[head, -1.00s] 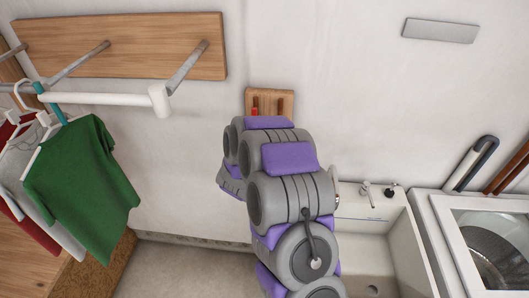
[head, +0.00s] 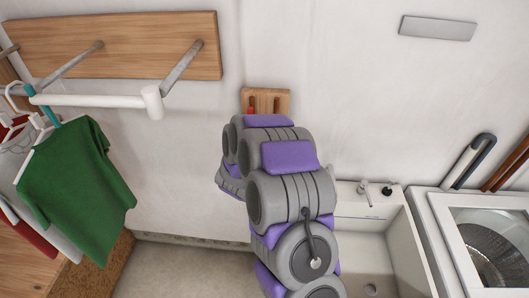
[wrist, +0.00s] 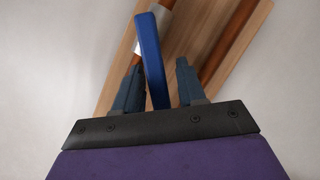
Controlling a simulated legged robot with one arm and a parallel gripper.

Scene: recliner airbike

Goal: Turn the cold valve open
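The blue valve handle (wrist: 150,45) is a long flat lever in the wrist view, in front of a copper pipe with a silver fitting (wrist: 139,46) on a wooden board (wrist: 195,40). My gripper (wrist: 159,65) is open, with one dark finger on each side of the lever's lower part. The lever is nearer the left finger, with a clear gap to the right finger. Whether it touches the left finger I cannot tell. In the head view my arm hides the gripper and blue lever. The board's top (head: 265,94) and a small red handle (head: 251,108) show above my arm.
A white sink (head: 395,240) with a faucet (head: 365,192) is right of my arm, beside a washing machine (head: 440,225). A drying rack with a white bar (head: 90,99) and hanging clothes, including a green shirt (head: 75,180), is at left. A second copper pipe (wrist: 238,40) runs on the board.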

